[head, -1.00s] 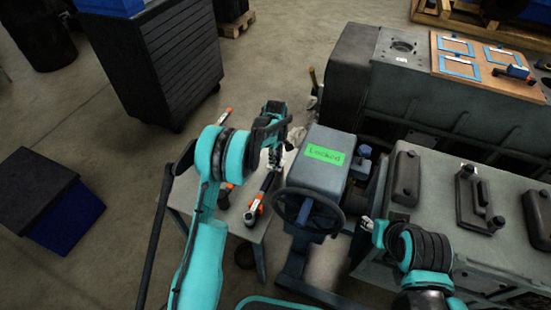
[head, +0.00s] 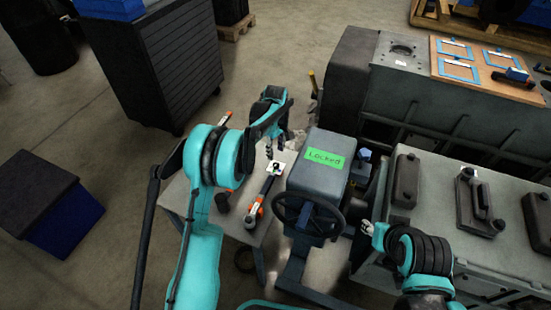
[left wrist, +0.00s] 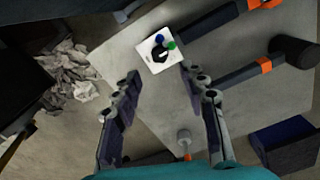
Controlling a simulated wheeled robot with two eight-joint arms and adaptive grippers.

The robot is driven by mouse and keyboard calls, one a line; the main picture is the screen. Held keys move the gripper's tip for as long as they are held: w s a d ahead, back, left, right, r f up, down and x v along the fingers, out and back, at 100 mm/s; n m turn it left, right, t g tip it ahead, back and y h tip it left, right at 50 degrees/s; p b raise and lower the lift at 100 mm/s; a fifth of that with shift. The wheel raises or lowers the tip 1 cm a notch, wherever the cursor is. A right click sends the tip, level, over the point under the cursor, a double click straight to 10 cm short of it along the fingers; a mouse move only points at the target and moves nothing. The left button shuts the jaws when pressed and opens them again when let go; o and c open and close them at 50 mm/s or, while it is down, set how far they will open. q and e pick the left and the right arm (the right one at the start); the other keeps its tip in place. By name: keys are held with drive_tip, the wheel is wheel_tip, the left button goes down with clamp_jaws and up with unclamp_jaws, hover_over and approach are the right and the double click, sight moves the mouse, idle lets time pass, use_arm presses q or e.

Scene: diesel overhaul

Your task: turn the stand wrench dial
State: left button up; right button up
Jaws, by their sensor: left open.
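A small white square plate with a dark dial (head: 275,168) lies on the grey stand table (head: 244,232), at the far end of a black and orange wrench (head: 262,197). In the left wrist view the dial (left wrist: 160,50) shows a black knob with a blue dot and a green dot. My left gripper (head: 275,148) is open and empty, above and just beyond the dial in the head view. In the left wrist view the dial is ahead of and between the fingertips (left wrist: 162,76), apart from them. My right gripper (head: 371,230) is partly hidden by its arm.
A grey machine with a handwheel (head: 308,215) and a green "Locked" label (head: 325,159) stands right of the table. Another orange-marked tool (left wrist: 240,75) lies beside the dial. Crumpled paper (left wrist: 70,72) is left of the table in the wrist view.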

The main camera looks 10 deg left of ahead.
use_arm(q)
wheel_tip(320, 180, up, 5)
drive_tip(key=shift+f, duration=0.1)
idle(0.5)
drive_tip(key=s+a+r+m+t, duration=0.25)
drive_tip(key=s+r+m, duration=0.35)
drive_tip(key=s+r, duration=0.85)
drive_tip(key=s+f+m+t, duration=0.1)
drive_tip(key=s+m+t, duration=0.1)
drive_tip(key=s, duration=0.7)
drive_tip(key=s+a+f+m+t, duration=0.1)
drive_tip(key=s+m, duration=0.3)
drive_tip(key=s, duration=0.6)
drive_tip(key=shift+f+t, duration=0.75)
drive_tip(key=shift+t, duration=0.1)
drive_tip(key=shift+s+r, duration=0.1)
